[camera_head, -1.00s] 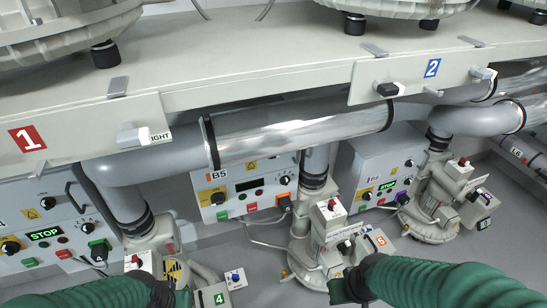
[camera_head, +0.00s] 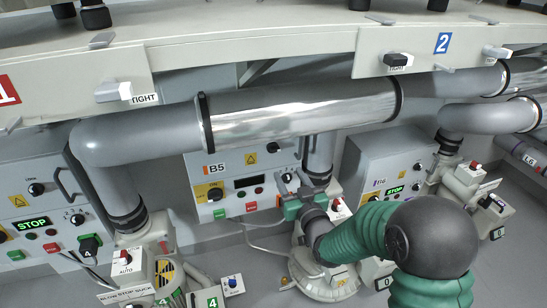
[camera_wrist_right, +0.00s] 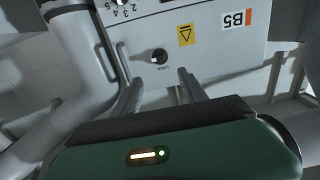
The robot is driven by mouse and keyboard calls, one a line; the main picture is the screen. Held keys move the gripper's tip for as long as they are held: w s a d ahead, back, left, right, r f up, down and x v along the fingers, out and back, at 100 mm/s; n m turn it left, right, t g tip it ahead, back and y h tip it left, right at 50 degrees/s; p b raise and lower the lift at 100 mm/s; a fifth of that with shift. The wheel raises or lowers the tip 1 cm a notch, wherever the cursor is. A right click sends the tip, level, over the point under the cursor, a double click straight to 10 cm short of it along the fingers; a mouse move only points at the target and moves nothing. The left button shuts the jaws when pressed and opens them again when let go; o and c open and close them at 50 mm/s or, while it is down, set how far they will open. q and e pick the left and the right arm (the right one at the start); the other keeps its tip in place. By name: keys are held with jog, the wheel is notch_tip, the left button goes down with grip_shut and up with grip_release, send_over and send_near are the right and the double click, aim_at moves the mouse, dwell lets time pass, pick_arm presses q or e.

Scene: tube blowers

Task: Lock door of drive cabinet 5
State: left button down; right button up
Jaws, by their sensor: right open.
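Drive cabinet 5 is the light grey box marked B5 (camera_head: 228,178) under the large pipe in the head view. Its front carries a yellow switch plate, a small display and several buttons. The lock knob (camera_head: 274,147) is near its top edge. In the right wrist view the small black and silver lock knob (camera_wrist_right: 160,57), labelled LOCK, lies ahead of the fingers. My right gripper (camera_head: 294,181) is open and empty in front of the cabinet's right side. In the wrist view, the right gripper (camera_wrist_right: 160,85) has its fingers on either side below the knob, apart from it.
The metal pipe (camera_head: 300,118) runs above the cabinet, and a vertical pipe (camera_head: 319,157) stands to its right. The ledge (camera_head: 300,55) overhangs them. Other cabinets stand left (camera_head: 35,195) and right (camera_head: 385,160). A blower (camera_head: 325,285) sits on the floor below my right arm.

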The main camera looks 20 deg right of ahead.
aim_at(276, 150)
jog(key=w+b, duration=0.2)
jog(key=w, duration=0.9)
jog(key=shift+w+f+b, duration=0.15)
jog(key=shift+w+b, duration=0.1)
jog(key=shift+b, duration=0.1)
jog(key=shift+w+a, duration=0.1)
jog(key=shift+w, duration=0.2)
grip_shut()
